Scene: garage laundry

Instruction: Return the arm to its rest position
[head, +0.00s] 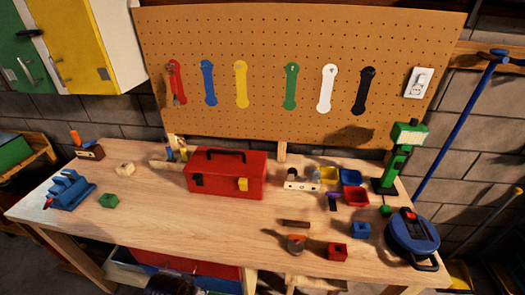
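No gripper fingers show in the head view. A dark rounded part, cut off by the bottom edge left of centre, seems to be a piece of my own arm. I cannot tell which arm part it is. The wooden workbench (210,222) lies in front of me, and no arm reaches over its top. A red toolbox (226,174) with a dark handle stands shut near the back middle of the bench.
At right are a blue round device (412,238), a green stand (399,160), small bins (357,196) and blocks. The pegboard (300,50) stands behind. The bench's front left is clear.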

